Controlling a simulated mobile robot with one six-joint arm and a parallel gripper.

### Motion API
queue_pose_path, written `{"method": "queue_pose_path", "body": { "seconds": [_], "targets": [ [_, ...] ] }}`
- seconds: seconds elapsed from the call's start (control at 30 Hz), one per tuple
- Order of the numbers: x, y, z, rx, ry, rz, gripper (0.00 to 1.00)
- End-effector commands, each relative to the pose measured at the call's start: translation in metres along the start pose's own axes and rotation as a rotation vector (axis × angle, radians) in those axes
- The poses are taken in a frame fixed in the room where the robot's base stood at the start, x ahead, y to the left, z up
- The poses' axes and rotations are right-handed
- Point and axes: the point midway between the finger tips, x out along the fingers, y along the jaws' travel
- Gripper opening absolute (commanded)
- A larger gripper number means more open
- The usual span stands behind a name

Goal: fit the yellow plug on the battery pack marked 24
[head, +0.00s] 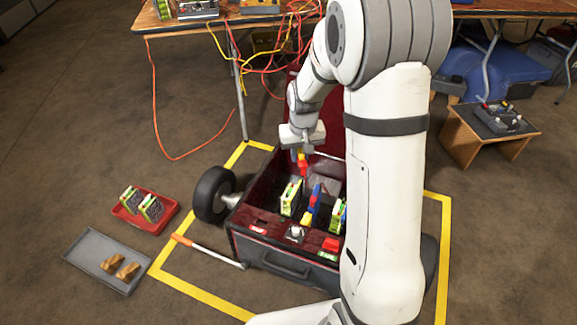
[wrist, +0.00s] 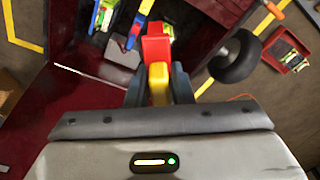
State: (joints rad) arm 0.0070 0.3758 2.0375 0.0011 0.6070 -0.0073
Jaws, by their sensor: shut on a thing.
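My gripper (head: 302,149) is shut on a red and yellow plug (wrist: 157,55), over the open dark red cart box (head: 262,182). The plug's yellow part is between the fingers and its red part points away. In the head view it shows small and hangs above the packs. A green and white battery pack (head: 291,198) stands in the box, below and left of the plug. Another pack (head: 338,214) stands further right, partly behind my arm. I cannot read the pack numbers.
A red tray (head: 161,222) with two packs and a grey tray (head: 88,277) with brown blocks lie on the floor at left. A wheel (head: 214,194) and a white bar with an orange grip (head: 213,252) flank the box. Cables hang from the table (head: 183,25).

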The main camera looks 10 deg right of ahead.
Motion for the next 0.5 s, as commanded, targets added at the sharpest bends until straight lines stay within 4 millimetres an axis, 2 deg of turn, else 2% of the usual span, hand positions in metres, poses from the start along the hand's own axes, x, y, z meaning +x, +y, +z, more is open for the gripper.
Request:
{"method": "queue_pose_path", "body": {
  "seconds": [0.27,0.5],
  "targets": [
    [0.001,-0.001,-0.001,-0.014,0.001,-0.002,0.00],
    [0.017,-0.001,-0.016,-0.215,0.006,-0.028,0.00]
  ]
}}
